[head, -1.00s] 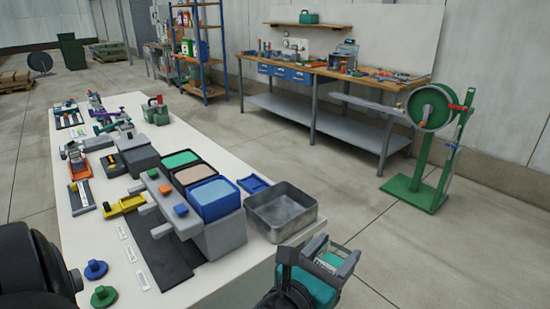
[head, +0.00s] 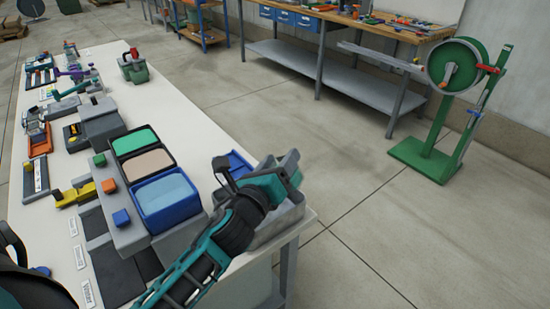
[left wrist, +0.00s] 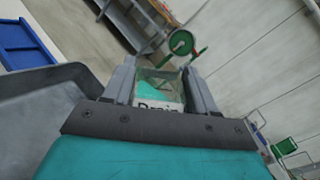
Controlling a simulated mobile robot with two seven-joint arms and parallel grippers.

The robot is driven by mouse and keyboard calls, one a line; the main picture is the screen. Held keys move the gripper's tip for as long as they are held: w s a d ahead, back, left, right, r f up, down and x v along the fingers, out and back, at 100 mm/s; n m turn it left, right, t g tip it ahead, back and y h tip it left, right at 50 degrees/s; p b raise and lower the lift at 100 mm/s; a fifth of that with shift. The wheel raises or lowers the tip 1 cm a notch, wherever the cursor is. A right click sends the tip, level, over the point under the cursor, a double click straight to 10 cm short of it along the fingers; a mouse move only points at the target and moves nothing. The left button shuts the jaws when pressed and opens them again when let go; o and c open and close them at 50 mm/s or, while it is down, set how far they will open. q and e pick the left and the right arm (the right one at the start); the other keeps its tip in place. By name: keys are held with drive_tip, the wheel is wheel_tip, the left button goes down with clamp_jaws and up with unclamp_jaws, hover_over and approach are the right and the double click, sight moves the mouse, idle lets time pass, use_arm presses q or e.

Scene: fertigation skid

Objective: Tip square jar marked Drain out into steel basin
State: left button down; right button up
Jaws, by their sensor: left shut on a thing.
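The square jar (left wrist: 160,91), clear-walled with a white label reading "Drain" and something green showing inside, sits between the fingers in the left wrist view. My left gripper (head: 262,172) is shut on it; in the head view the gripper hides most or all of the jar. The steel basin (head: 291,222) stands at the table's right corner, and the gripper is over it, covering much of it. I cannot tell the exact height above the rim. No pouring is visible. My right gripper is not in view.
A blue tray (head: 238,163) lies behind the basin. Left of it stand green, beige and blue bins (head: 166,195) on a grey block. Tools and fixtures crowd the white table's (head: 190,130) left side. A green reel stand (head: 440,110) is on the open floor at right.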

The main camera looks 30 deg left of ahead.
use_arm(q)
drive_tip(key=shift+w+a+f+n, duration=0.15)
drive_tip(key=shift+w+a+n, duration=0.1)
drive_tip(key=shift+a+n, duration=0.2)
drive_tip(key=shift+f, duration=0.1)
drive_tip(key=shift+s+f+b, duration=0.1)
drive_tip(key=shift+f+b, duration=0.35)
drive_tip(key=shift+b, duration=0.2)
drive_tip(key=shift+n, duration=0.25)
wheel_tip(320, 180, down, 5)
drive_tip(key=b, duration=0.5)
drive_tip(key=shift+r, duration=0.1)
drive_tip(key=shift+a+f+n+p, duration=0.2)
drive_tip(key=shift+f+n, duration=0.15)
drive_tip(key=shift+n, duration=0.8)
drive_tip(key=shift+a+f+n+p, duration=0.15)
drive_tip(key=shift+f+n, duration=0.15)
drive_tip(key=shift+n, duration=0.85)
drive_tip(key=shift+s+a+f+n, duration=0.15)
drive_tip(key=shift+f+n, duration=0.35)
drive_tip(key=shift+n, duration=0.6)
